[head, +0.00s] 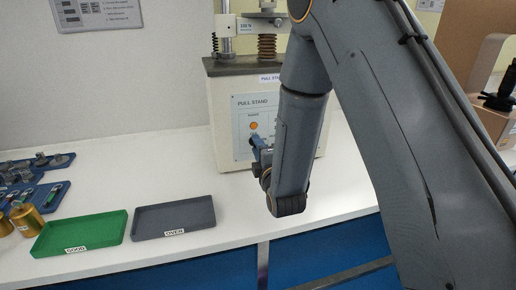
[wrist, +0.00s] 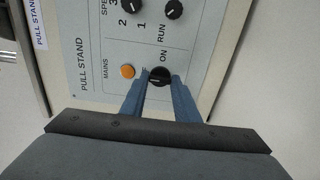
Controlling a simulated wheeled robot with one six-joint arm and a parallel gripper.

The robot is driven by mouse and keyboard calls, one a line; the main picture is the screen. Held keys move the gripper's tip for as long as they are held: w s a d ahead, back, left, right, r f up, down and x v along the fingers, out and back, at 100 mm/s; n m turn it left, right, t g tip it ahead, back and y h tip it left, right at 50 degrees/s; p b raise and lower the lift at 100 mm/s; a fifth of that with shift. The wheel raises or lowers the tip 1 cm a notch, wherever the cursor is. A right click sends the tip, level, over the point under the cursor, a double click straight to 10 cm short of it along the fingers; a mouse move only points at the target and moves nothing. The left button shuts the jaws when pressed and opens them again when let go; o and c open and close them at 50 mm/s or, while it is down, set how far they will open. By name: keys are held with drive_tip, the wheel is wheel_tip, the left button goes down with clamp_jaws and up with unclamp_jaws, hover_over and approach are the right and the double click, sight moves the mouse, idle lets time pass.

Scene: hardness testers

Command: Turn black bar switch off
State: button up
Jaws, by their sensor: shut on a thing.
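The pull stand (head: 225,125) is a pale box with a grey-blue front panel on the white bench. In the wrist view, the black bar switch (wrist: 159,73) sits on this panel, beside the words MAINS and ON. My gripper (wrist: 158,88) reaches the panel with its two blue fingers on either side of the switch, shut on it. The fingertips partly cover the switch, so its exact angle is hard to tell. In the head view, my gripper (head: 258,146) is at the panel front and hides the switch.
An orange lamp (wrist: 127,71) is right beside the switch. Two more black knobs, a speed knob (wrist: 131,5) and a run knob (wrist: 174,9), are on the same panel. A green tray (head: 82,247) and a grey tray (head: 173,232) lie on the bench to the left.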

idle(0.4)
drive_tip(key=o, duration=1)
drive_tip(key=shift+o, duration=0.2)
drive_tip(key=shift+s, duration=0.1)
drive_tip(key=b+v, duration=0.1)
drive_tip(key=v, duration=0.6)
drive_tip(key=shift+s, duration=0.3)
drive_tip(key=shift+d, duration=0.15)
